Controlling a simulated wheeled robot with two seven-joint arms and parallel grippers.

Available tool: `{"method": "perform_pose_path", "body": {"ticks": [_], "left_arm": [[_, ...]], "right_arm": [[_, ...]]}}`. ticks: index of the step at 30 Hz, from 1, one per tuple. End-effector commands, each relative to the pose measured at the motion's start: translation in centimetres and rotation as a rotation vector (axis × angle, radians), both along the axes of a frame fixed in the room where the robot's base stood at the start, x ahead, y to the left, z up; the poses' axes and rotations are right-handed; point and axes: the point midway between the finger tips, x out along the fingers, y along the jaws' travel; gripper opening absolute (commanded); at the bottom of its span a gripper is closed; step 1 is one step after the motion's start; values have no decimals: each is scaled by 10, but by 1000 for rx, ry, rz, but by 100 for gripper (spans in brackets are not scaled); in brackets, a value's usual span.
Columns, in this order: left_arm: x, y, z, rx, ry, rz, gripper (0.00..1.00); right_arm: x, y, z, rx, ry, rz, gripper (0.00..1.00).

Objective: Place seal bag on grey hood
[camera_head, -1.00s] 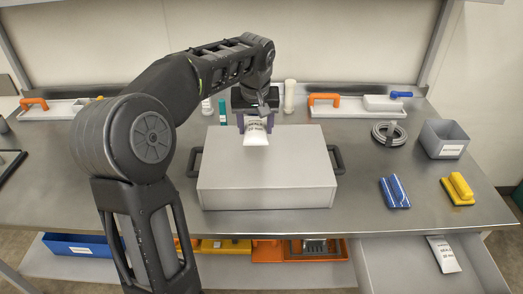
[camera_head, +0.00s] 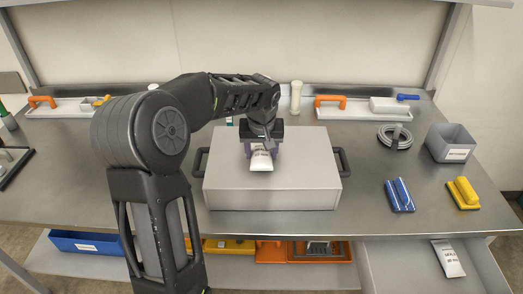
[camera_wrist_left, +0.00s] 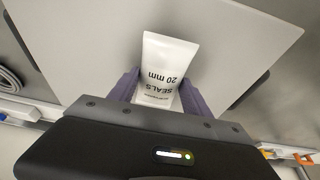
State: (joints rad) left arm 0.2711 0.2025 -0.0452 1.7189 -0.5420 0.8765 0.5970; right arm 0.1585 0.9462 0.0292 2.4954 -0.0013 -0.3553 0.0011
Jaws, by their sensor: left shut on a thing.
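The seal bag (camera_head: 261,161) is a small white pouch with dark print. My left gripper (camera_head: 262,148) is shut on it, over the middle of the grey hood (camera_head: 270,195). The hood is a light grey box with a dark handle on each side, standing on the steel bench. In the left wrist view, the bag (camera_wrist_left: 168,62) reads "SEALS 20 mm" and sits between the purple fingers (camera_wrist_left: 158,92), with the hood's flat top (camera_wrist_left: 235,45) behind it. I cannot tell whether the bag touches the hood. My right gripper is not in view.
A blue-and-white brush (camera_head: 399,195), a yellow brush (camera_head: 463,193), a grey bin (camera_head: 450,143) and a hose coil (camera_head: 395,137) stand on the right of the bench. Trays line the back.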

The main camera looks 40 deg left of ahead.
Motion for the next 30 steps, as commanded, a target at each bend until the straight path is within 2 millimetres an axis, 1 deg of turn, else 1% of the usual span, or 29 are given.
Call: {"method": "perform_pose_path", "body": {"ticks": [5,9,10,18,25,29,30], "left_arm": [[0,0,1,1,-1,0,16],[0,0,-4,1,-1,0,16],[0,0,-4,1,-1,0,57],[0,0,-2,0,0,0,78],[0,0,-2,0,0,0,78],[0,0,3,1,-1,0,78],[0,-1,5,1,-2,0,78]], "right_arm": [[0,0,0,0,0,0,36],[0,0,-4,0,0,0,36],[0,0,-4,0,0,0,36],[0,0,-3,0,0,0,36],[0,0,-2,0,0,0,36],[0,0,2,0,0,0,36],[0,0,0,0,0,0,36]]}}
